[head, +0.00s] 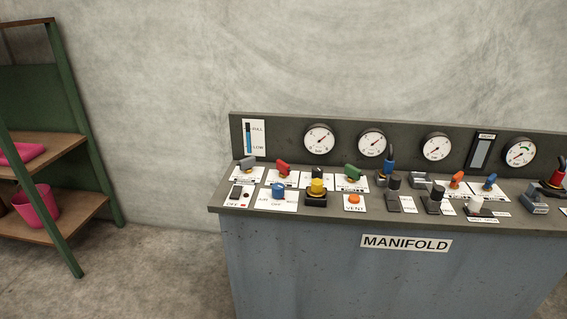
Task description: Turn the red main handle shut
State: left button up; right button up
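A red handle (283,168) sits on a white label plate in the back row of the manifold panel (222,208), between a grey handle (248,163) and a dark knob (317,172). Its label is too small to read. A second red part (557,176) on a dark base stands at the right edge, partly cut off by the frame. I cannot tell from the labels which one is the main handle. Neither of my grippers is in view.
The panel top is crowded with a green handle (353,173), a blue knob (278,190), a yellow knob (317,187), an orange vent button (354,199) and several switches. Gauges (319,139) line the backboard. A green shelf (68,150) stands left, with clear floor (160,265) between.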

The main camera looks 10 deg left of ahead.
aim_at(282, 168)
jog(key=i+j, duration=0.15)
jog(key=j, duration=0.25)
jog(key=i+j, duration=0.1)
jog(key=j, duration=0.3)
jog(key=i+j, duration=0.15)
jog(key=j, duration=0.25)
jog(key=i+j+z, duration=0.1)
jog(key=j, duration=0.3)
